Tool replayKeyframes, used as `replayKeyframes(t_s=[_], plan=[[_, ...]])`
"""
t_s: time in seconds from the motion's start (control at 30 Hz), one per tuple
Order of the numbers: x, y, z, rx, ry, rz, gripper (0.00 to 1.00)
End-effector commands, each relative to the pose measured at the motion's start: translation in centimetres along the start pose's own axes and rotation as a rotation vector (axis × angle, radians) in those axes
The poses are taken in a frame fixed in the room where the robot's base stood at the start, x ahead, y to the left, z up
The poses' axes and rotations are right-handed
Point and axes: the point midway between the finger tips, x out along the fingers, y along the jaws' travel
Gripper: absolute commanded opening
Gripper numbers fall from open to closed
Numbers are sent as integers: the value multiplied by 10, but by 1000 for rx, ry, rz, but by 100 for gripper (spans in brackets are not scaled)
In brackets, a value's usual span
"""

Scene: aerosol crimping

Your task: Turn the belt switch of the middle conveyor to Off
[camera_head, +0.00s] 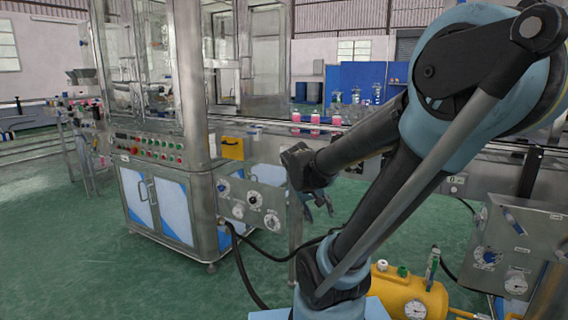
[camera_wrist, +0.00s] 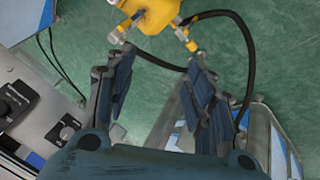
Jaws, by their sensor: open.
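In the wrist view, a black rotary knob (camera_wrist: 14,103) sits on a dark plate on a grey metal panel (camera_wrist: 45,125) at the left edge; its label is too small to read. In the head view, a small plate with a dark switch (camera_head: 455,183) is on the side of the conveyor (camera_head: 400,140), right of my arm. I cannot tell for sure which control is the middle conveyor's belt switch. My gripper (camera_wrist: 160,62) is open and empty, its fingers apart from the knob and to its right. In the head view, my gripper (camera_head: 318,203) is partly hidden by my arm.
A yellow tank (camera_head: 405,295) with hoses stands on the green floor and also shows in the wrist view (camera_wrist: 152,15). A machine cabinet (camera_head: 160,200) is at left, with a gauge panel (camera_head: 250,203). Another panel (camera_head: 505,245) is at right. Pink-filled bottles (camera_head: 315,118) stand along the conveyor.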

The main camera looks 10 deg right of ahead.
Motion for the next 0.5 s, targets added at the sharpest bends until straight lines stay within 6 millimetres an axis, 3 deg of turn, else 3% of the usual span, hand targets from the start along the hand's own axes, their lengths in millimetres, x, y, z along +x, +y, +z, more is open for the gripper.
replayKeyframes(t_s=[0.27,0.5], plan=[[6,-2,-77,36,140,154,49],[9,-17,-140,70,289,264,49]])
